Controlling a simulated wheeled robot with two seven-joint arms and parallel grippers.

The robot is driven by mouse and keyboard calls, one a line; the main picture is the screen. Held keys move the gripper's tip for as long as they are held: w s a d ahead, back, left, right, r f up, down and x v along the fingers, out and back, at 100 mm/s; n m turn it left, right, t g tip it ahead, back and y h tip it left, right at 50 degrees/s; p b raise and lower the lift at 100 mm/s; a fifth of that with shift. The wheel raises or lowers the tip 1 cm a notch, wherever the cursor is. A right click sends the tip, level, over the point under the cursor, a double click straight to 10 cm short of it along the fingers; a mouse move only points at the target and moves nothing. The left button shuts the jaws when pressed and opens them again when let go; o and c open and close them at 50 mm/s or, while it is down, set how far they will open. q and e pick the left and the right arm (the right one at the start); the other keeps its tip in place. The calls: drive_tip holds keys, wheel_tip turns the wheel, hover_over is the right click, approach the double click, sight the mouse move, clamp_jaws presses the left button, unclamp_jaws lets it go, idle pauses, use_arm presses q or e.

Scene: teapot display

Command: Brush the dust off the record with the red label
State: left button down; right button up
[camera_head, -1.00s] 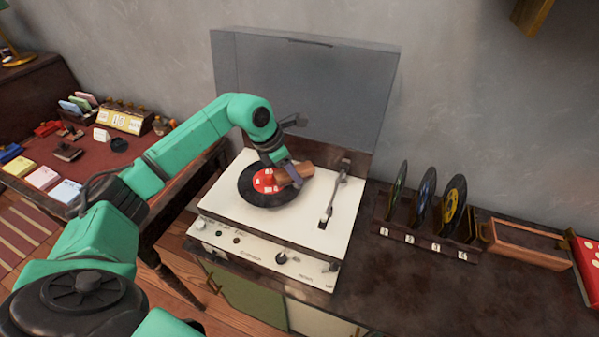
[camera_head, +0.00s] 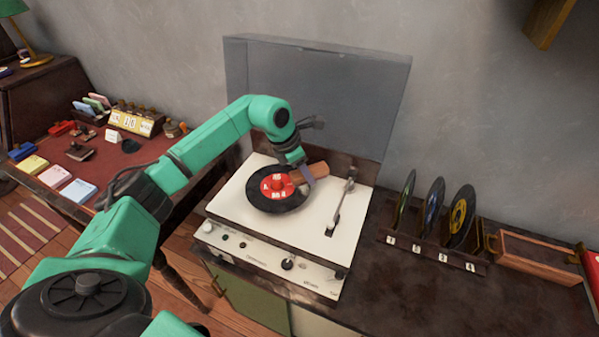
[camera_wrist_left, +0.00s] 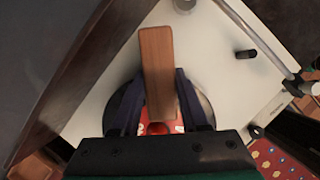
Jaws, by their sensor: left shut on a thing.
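The record with the red label (camera_head: 262,201) lies flat on the white record player (camera_head: 230,208), and its dark edge also shows in the left wrist view (camera_wrist_left: 204,105). My left gripper (camera_head: 303,178) is shut on a wooden brush (camera_head: 313,172) at the right side of the record. In the left wrist view the brush (camera_wrist_left: 157,65) sits between the two dark fingers (camera_wrist_left: 153,105), over the record. The brush's underside is hidden, so I cannot tell whether it touches the record. My right gripper is not in view.
The tonearm (camera_head: 341,208) stands just right of the record. The clear lid (camera_head: 320,95) is raised behind it. A rack (camera_head: 425,252) with several records and an empty wooden tray (camera_head: 535,258) stand to the right. Bare cabinet top (camera_head: 430,300) lies in front.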

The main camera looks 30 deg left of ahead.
sight(292, 171)
use_arm(q)
drive_tip(key=shift+w+a, duration=0.15)
drive_tip(key=shift+w, duration=0.3)
drive_tip(key=shift+a+f, duration=0.1)
drive_tip(key=shift+a, duration=0.2)
drive_tip(key=shift+s+a+b, duration=0.55)
drive_tip(key=shift+s+a, duration=0.45)
drive_tip(key=shift+a, duration=0.2)
drive_tip(key=shift+d+f, duration=0.1)
drive_tip(key=p+v, duration=0.1)
drive_tip(key=v, duration=0.1)
drive_tip(key=p+v, duration=0.2)
drive_tip(key=w+p+v, duration=0.1)
drive_tip(key=shift+s+r, duration=0.1)
drive_tip(key=shift+r, duration=0.5)
drive_tip(key=shift+d+r+p, duration=0.15)
drive_tip(key=shift+r+p, duration=0.2)
drive_tip(key=shift+p, duration=0.05)
drive_tip(key=shift+w+d+f, duration=0.1)
drive_tip(key=shift+w+d, duration=0.1)
